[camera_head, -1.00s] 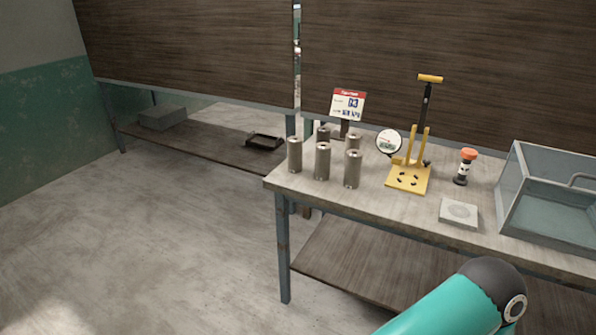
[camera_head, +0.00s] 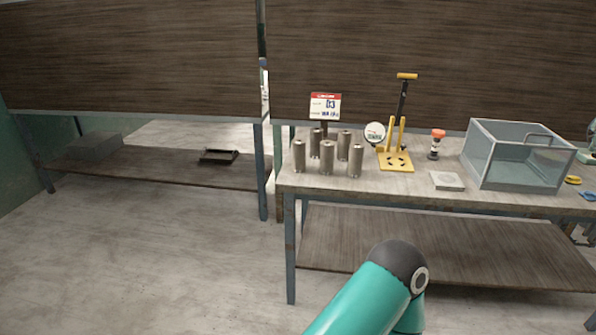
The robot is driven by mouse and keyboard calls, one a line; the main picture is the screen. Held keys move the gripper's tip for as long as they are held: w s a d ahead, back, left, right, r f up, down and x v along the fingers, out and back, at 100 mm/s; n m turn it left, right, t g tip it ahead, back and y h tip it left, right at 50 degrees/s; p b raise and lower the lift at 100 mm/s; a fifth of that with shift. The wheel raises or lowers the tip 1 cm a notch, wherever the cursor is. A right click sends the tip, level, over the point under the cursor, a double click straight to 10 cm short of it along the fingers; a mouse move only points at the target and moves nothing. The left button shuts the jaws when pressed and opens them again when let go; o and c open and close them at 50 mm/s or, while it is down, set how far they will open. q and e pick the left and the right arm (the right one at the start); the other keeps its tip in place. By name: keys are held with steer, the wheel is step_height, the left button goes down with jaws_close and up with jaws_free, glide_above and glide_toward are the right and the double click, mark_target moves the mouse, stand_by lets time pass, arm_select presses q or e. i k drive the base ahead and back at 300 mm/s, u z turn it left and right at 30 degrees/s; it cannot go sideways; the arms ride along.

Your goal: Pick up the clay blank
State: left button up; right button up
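Several grey cylinders, which may be the clay blanks, stand upright in a group at the left end of the table; one stands in the front middle (camera_head: 327,158). None of them is touched by a gripper. A teal arm link of mine with a dark joint rises at the bottom centre, in front of the table. Neither gripper is in view, so I cannot tell what they hold.
On the table (camera_head: 395,185) stand a red-and-white sign (camera_head: 325,106), a round dial (camera_head: 375,133), a yellow-based press (camera_head: 396,160), an orange-topped tool (camera_head: 437,145), a square plate (camera_head: 447,181) and a clear-walled bin (camera_head: 517,160). A dark tray (camera_head: 219,156) lies on the left shelf.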

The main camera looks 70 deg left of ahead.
mark_target(315, 133)
steer(key=u, duration=1.35)
steer(key=k, duration=0.1)
steer(key=z, duration=1.55)
steer(key=i, duration=0.1)
steer(key=u, duration=2.2)
steer(key=i, duration=1)
steer(key=z, duration=0.15)
steer(key=k, duration=0.85)
steer(key=u, duration=0.2)
steer(key=i, duration=0.8)
steer(key=z, duration=0.05)
